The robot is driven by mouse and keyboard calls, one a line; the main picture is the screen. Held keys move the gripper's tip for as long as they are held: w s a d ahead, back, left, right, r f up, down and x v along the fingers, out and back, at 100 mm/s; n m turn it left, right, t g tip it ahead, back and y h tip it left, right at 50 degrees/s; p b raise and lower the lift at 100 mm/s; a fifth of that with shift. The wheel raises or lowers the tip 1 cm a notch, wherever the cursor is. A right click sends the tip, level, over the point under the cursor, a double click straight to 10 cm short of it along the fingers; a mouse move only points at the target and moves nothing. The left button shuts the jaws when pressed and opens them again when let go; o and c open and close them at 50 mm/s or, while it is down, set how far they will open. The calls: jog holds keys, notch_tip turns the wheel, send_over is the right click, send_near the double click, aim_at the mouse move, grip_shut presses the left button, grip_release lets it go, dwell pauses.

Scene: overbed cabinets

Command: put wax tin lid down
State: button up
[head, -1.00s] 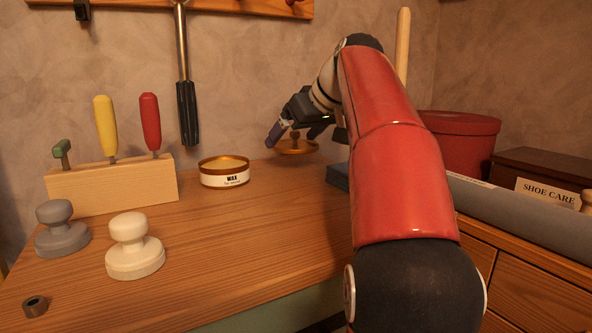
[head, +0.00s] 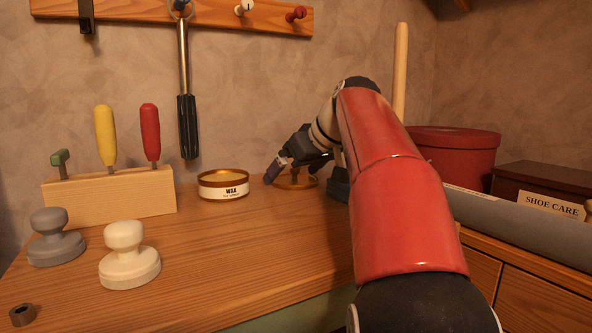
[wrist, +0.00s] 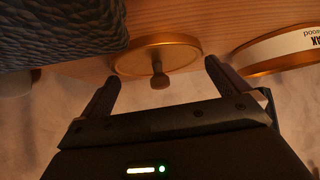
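The gold wax tin lid (head: 297,184), with a small knob on top, lies on the wooden top near the wall, to the right of the open wax tin (head: 224,186). My gripper (head: 293,176) is low over the lid and partly hides it. In the wrist view the lid (wrist: 180,54) lies flat, its knob in the wide gap between my two fingertips (wrist: 160,75). I see space on both sides of the knob, so my gripper is open. The tin (wrist: 285,50) shows at the right edge of the wrist view.
A dark blue woven item (wrist: 60,35) is close beside the lid. A wooden tool block (head: 110,196), a grey knob (head: 55,245) and a white knob (head: 129,264) stand left. A red round box (head: 455,158) and a shoe care box (head: 540,188) are right.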

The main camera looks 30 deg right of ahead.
jog(key=shift+r, duration=0.3)
jog(key=p+v, duration=0.2)
jog(key=v, duration=0.9)
jog(key=shift+s+r+p, duration=0.2)
jog(key=shift+s+p, duration=0.15)
